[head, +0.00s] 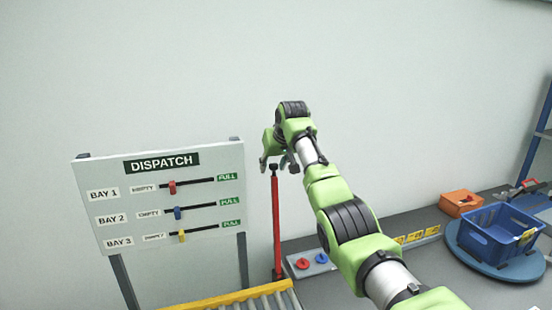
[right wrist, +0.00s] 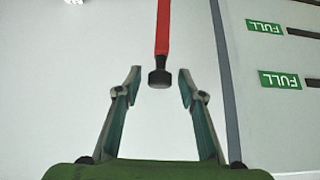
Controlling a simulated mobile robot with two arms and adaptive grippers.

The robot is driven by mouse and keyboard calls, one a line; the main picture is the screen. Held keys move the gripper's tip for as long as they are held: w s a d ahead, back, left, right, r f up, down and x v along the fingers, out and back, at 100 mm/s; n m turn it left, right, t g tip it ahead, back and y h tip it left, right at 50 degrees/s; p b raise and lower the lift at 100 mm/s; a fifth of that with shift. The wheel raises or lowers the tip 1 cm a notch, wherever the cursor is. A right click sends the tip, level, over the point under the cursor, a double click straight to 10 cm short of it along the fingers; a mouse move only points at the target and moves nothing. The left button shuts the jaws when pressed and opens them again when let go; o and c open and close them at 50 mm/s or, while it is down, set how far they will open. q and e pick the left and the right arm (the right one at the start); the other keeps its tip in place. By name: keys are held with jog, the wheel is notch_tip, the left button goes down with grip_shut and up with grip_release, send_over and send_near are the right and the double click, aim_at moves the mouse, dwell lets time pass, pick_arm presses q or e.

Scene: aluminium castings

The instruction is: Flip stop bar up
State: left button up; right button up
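The red stop bar (head: 276,225) stands upright beside the dispatch board at the end of the roller conveyor. Its black end knob (head: 273,167) is at the top. My right gripper (head: 278,163) is at the top of the bar, its fingers spread to either side of the knob. In the right wrist view the red bar (right wrist: 163,30) comes down from the top edge, and its black knob (right wrist: 159,79) sits between the open fingertips, with a gap on both sides. My left gripper is not in view.
The dispatch board (head: 120,225) with three sliders stands left of the bar. A grey box with red and blue buttons (head: 309,264) is right of the bar's foot. A blue crate (head: 480,245) and orange bin (head: 461,203) stand far right.

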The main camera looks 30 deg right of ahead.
jog(key=v, duration=1)
jog(key=shift+s+r, duration=0.15)
jog(key=shift+r, duration=0.2)
